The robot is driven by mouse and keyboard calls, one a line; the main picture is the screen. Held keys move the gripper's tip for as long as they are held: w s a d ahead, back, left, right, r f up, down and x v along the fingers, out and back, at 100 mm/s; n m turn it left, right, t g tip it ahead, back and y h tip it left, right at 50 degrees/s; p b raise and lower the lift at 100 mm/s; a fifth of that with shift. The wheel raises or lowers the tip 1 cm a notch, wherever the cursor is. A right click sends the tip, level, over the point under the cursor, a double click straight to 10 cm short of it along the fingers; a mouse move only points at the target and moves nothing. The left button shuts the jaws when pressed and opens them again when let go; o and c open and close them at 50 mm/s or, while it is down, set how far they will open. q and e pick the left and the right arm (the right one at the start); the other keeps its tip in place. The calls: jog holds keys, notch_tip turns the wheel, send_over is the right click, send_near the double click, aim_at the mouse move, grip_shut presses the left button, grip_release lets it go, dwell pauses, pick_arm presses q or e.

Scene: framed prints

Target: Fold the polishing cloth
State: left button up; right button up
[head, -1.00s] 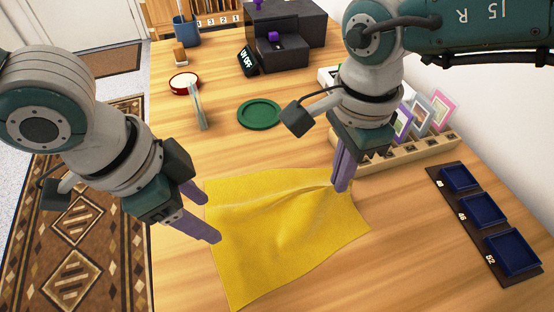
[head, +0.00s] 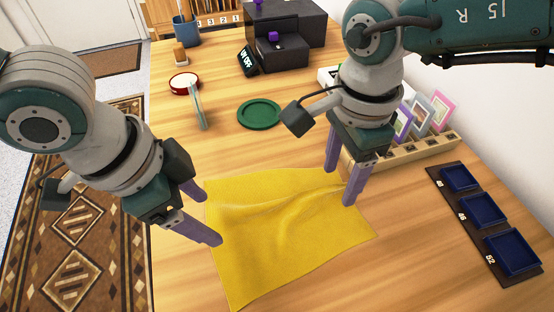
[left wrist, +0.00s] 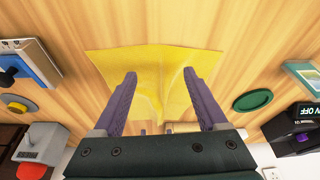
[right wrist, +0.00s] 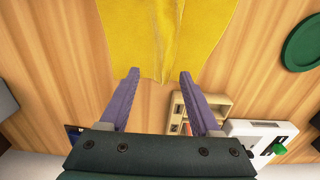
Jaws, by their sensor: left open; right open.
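The yellow polishing cloth (head: 280,235) lies spread on the wooden table, with wrinkles and a raised ridge running towards its far right corner. It also shows in the left wrist view (left wrist: 160,65) and the right wrist view (right wrist: 160,30). My left gripper (head: 212,217) is open and empty at the cloth's left edge. My right gripper (head: 340,185) is open at the cloth's far right corner, its fingers apart on either side of that corner area. Whether the fingertips touch the cloth I cannot tell.
A green round coaster (head: 259,114) lies beyond the cloth. A wooden rack (head: 410,150) with small framed prints stands behind my right gripper. A dark strip with blue trays (head: 512,252) lies at the right. The table between cloth and trays is clear.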

jog(key=o, duration=0.5)
pick_arm(q)
jog(key=shift+r, duration=0.1)
pick_arm(e)
jog(key=shift+r, duration=0.1)
pick_arm(q)
notch_tip(320, 180, up, 5)
jog(key=p, duration=0.5)
pick_arm(e)
notch_tip(320, 180, up, 5)
jog(key=shift+r, duration=0.15)
jog(key=shift+r, duration=0.1)
